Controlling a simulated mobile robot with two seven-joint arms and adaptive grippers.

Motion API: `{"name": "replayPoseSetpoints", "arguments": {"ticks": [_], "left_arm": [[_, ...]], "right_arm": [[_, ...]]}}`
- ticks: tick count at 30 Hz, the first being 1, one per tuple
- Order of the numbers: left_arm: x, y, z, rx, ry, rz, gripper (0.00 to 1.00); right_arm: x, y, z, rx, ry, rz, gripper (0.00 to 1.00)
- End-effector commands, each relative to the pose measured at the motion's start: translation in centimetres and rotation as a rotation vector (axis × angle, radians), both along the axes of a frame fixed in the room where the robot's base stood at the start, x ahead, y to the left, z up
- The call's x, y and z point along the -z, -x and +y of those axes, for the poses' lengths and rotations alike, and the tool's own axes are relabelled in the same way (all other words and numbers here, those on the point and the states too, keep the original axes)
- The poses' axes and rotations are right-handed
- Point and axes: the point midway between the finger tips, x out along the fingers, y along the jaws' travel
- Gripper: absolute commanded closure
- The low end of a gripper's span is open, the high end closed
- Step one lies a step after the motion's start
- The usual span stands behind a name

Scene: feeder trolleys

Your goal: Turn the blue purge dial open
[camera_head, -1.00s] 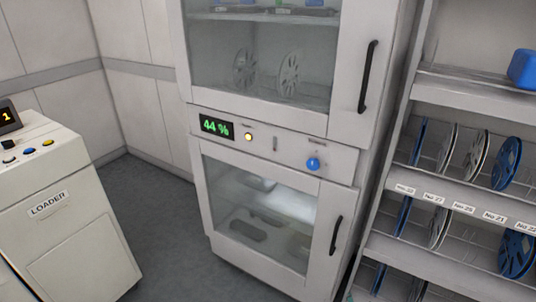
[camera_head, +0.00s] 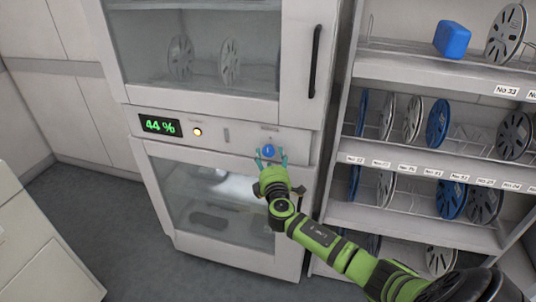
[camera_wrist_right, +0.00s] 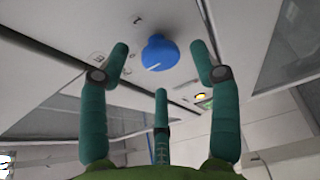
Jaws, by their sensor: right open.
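The blue purge dial (camera_head: 268,151) sits on the white control strip between the cabinet's upper and lower doors. In the right wrist view the dial (camera_wrist_right: 160,53) has a light pointer mark and sits between and beyond the fingertips. My right gripper (camera_head: 270,160) reaches up to the dial from below right. Its teal fingers are open around the dial's sides in the head view; in the wrist view gaps show, and I see no clear contact. The wrist view shows the open fingers (camera_wrist_right: 160,60) with a third finger below. My left gripper is out of view.
The cabinet (camera_head: 215,115) carries a green 44 % display (camera_head: 160,125) and a lit yellow lamp (camera_head: 197,132). A black door handle (camera_head: 315,62) is above right. A shelf rack (camera_head: 440,165) with several reels stands at the right. Floor at the left is open.

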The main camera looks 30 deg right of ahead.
Motion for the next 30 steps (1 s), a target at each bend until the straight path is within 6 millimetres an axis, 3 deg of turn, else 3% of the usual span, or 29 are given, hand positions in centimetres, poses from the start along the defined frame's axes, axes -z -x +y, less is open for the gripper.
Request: {"name": "replayPoseSetpoints", "arguments": {"ticks": [6, 14, 15, 19, 30], "left_arm": [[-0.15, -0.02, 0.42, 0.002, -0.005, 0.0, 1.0], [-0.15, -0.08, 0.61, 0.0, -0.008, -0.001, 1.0], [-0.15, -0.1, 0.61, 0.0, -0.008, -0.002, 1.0], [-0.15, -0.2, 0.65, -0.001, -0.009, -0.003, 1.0], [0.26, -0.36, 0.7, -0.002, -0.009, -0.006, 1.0]], "right_arm": [[0.06, -1.35, -0.67, 0.0, -0.002, 0.001, 0.37], [0.11, -1.47, -0.71, -0.001, -0.002, 0.001, 0.37], [0.1, -1.47, -0.71, -0.001, -0.002, 0.001, 0.41], [0.1, -1.46, -0.71, -0.001, -0.002, 0.001, 0.93], [0.21, -1.48, -0.67, -0.002, -0.007, -0.007, 0.94]]}}
